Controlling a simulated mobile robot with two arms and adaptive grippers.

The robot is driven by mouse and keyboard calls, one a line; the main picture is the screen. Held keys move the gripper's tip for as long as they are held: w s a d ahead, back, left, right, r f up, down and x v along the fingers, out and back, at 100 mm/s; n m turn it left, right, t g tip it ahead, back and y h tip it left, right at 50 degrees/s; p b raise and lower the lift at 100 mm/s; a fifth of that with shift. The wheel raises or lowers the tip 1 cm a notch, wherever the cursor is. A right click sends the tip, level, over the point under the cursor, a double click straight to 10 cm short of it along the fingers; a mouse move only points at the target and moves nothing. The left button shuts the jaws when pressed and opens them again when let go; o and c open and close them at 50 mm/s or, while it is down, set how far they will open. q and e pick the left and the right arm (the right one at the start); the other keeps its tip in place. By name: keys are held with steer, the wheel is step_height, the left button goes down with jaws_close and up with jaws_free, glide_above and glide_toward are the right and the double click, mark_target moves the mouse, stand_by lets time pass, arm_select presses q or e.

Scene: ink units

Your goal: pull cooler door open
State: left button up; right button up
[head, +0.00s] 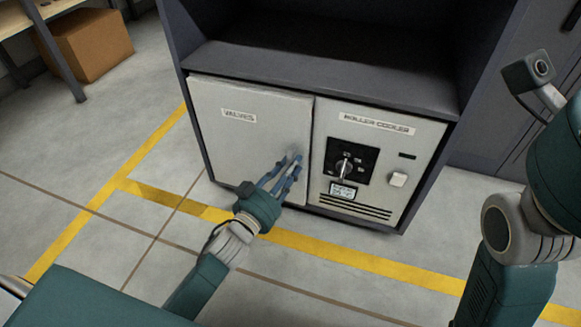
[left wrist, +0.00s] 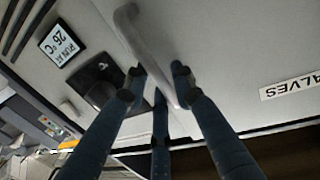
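The cabinet has a pale grey door (head: 225,145) labelled VALVES on the left and a panel (head: 410,150) labelled ROLLER COOLER on the right. The VALVES door looks shut. My left gripper (head: 286,172) is in front of that door's lower right part. No firm grip shows. The fingers largely hide the handle in the head view. My right arm is at the right; its gripper is out of view.
The cooler panel carries a black dial plate (head: 350,162) and a small display (head: 342,189), which also shows in the left wrist view (left wrist: 60,43). An open dark shelf (head: 320,75) is above. Floor with yellow lines (head: 330,250) is clear in front. A cardboard box (head: 90,45) stands far left.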

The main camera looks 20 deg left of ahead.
arm_select(q)
jaws_close()
steer(key=shift+s, duration=0.1)
